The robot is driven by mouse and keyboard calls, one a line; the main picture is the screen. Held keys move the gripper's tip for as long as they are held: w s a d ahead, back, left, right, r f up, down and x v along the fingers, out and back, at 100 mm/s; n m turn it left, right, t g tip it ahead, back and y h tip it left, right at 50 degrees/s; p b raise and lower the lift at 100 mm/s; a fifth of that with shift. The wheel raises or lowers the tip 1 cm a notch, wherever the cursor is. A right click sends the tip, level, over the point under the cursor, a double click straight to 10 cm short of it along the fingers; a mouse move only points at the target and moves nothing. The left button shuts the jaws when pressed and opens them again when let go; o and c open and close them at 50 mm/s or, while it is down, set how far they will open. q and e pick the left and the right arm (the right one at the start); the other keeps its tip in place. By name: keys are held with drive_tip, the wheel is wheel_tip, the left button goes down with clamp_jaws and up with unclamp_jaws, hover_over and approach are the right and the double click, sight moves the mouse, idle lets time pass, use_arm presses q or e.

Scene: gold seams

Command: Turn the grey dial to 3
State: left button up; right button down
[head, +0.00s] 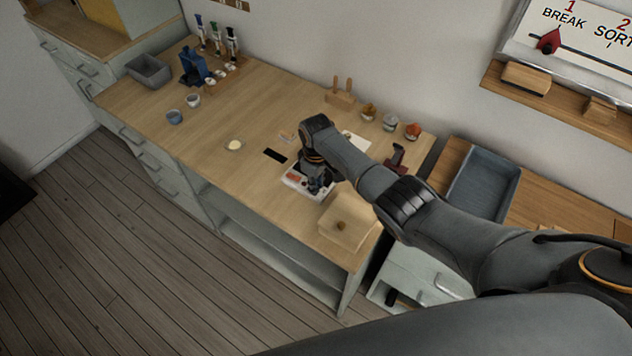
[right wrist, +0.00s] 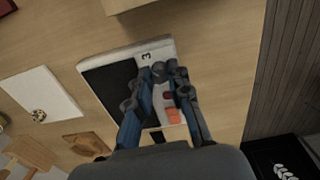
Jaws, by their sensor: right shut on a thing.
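A white device (head: 294,184) with a dark panel lies flat on the wooden worktop. It also shows in the right wrist view (right wrist: 97,66), with a printed 3 (right wrist: 146,56) near one end and a red-orange patch (right wrist: 173,115) on its face. My right gripper (head: 318,187) reaches down onto the device. In the right wrist view its fingertips (right wrist: 168,76) are closed at the grey dial, beside the 3. The fingers hide most of the dial, so I cannot tell its exact pointing. My left gripper is not in view.
A black slab (head: 275,155) and a small pale dish (head: 234,145) lie to the left. Several jars (head: 390,121) stand at the back.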

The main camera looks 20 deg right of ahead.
drive_tip(key=shift+r+m, duration=0.1)
drive_tip(key=shift+m, duration=0.8)
drive_tip(key=shift+w, duration=0.1)
drive_tip(key=c, duration=1.2)
unclamp_jaws()
wheel_tip(320, 180, up, 12)
drive_tip(key=shift+f, duration=0.1)
